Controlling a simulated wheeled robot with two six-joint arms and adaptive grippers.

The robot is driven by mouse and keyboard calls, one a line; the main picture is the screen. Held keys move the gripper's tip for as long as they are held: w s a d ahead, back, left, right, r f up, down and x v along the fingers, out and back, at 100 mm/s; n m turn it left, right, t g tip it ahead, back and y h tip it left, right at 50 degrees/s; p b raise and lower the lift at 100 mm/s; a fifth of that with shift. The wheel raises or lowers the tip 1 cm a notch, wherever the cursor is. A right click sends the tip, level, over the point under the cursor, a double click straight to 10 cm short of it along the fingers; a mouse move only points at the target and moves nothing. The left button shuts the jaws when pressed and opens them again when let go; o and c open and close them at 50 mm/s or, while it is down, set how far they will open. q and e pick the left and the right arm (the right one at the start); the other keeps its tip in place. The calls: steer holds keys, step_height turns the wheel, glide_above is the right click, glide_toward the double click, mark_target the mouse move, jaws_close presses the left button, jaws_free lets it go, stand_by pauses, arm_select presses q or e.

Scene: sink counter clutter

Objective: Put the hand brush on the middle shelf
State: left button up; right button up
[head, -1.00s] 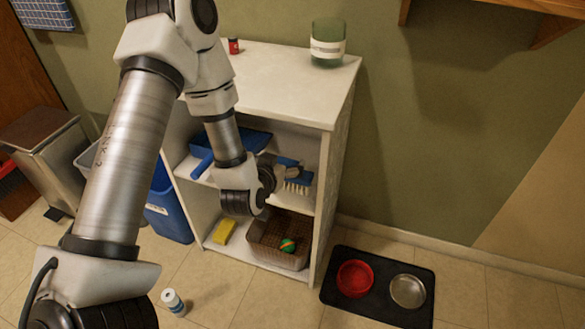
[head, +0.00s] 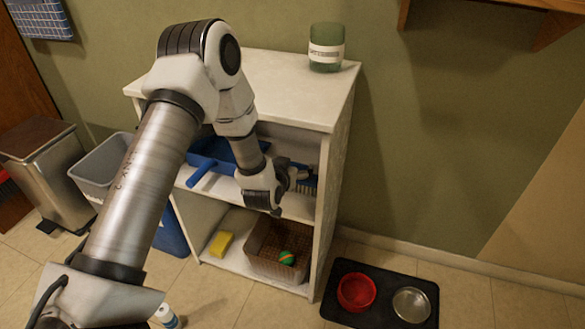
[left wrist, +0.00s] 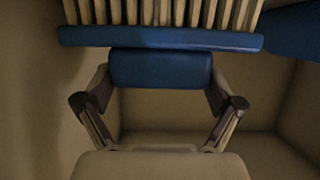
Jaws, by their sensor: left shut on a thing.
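The hand brush (head: 308,184) has a blue body and pale bristles. It is inside the middle compartment of the white shelf unit, at the right, above the middle shelf (head: 222,187). My left gripper (head: 290,176) reaches in from the front and is shut on the brush. In the left wrist view, a blue part of the brush (left wrist: 160,68) sits between the two fingers, with the bristles at the top and a blue end at the upper right. I cannot tell whether the brush touches the shelf. My right gripper is not in view.
A blue dustpan (head: 213,153) lies on the middle shelf, left of my gripper. The bottom shelf holds a yellow sponge (head: 221,243) and a brown basket (head: 270,262) with a ball. A green jar (head: 326,48) stands on top. A bowl mat (head: 378,311) lies right.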

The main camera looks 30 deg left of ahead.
arm_select(q)
steer(key=o, duration=0.9)
steer(key=shift+c, duration=0.2)
steer(key=shift+s+r, duration=0.15)
steer(key=p+v, duration=0.3)
steer(key=v, duration=0.8)
steer(key=s+d+f+m+g+h, duration=0.1)
steer(key=s+d+f+g, duration=0.2)
steer(key=s+f, duration=0.25)
steer(key=s+d+f+g+h, duration=0.1)
steer(key=s+d+f+g, duration=0.25)
steer(key=f, duration=0.35)
steer(key=s+d+f+g, duration=0.2)
steer(key=s+f+g, duration=0.1)
steer(key=s, duration=0.6)
steer(key=s+d+f+m+g+h, duration=0.1)
steer(key=s+f+g, duration=0.3)
steer(key=s+f, duration=0.2)
steer(key=s, duration=0.2)
steer(key=shift+s+d+f, duration=0.25)
steer(key=shift+s+d, duration=0.1)
steer(key=shift+s, duration=0.05)
